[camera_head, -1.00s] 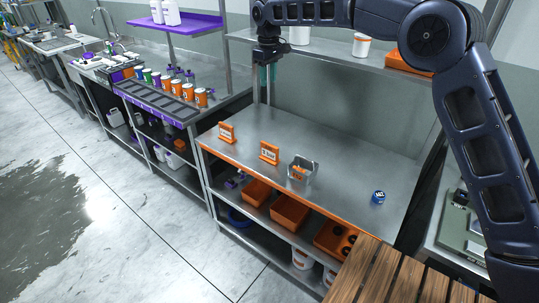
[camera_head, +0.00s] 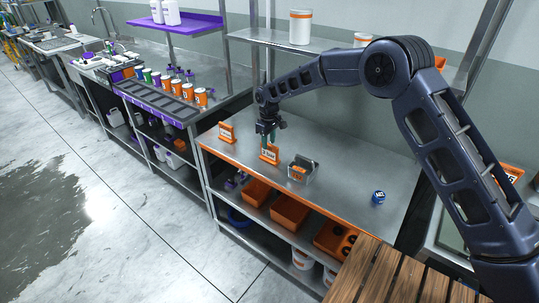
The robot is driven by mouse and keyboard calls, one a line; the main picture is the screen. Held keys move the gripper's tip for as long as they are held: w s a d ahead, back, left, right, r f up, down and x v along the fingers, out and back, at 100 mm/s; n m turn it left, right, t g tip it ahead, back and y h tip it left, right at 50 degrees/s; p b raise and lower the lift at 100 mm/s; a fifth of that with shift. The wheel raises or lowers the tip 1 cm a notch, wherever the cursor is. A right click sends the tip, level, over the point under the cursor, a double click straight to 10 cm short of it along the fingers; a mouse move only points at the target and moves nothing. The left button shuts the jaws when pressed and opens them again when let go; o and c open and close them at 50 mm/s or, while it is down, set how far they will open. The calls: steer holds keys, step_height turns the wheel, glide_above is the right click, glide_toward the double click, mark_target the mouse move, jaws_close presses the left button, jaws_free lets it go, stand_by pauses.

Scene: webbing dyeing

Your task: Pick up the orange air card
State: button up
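Two orange-framed cards with white faces stand upright on the steel bench: a left card (camera_head: 226,133) and a middle card (camera_head: 269,154). Their lettering is too small to read surely, so I cannot tell which is the air card. A small metal holder (camera_head: 302,170) to the right has an orange piece in it. My gripper (camera_head: 268,142) points down with green fingertips right at the top of the middle card. The fingers are small and overlap the card's upper edge in the picture. Whether they touch or grip it cannot be told.
A blue-lidded jar (camera_head: 378,197) stands at the bench's right. Orange bins (camera_head: 289,212) sit on the shelf below. A steel shelf with a white container (camera_head: 300,27) is above the bench. Orange cans (camera_head: 188,92) line the left bench.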

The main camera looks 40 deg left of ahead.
mark_target(270, 158)
steer(key=shift+w+d+f, duration=0.1)
steer(key=shift+f, duration=1.55)
steer(key=shift+w+f, duration=0.1)
steer(key=shift+f, duration=1.5)
jaws_close()
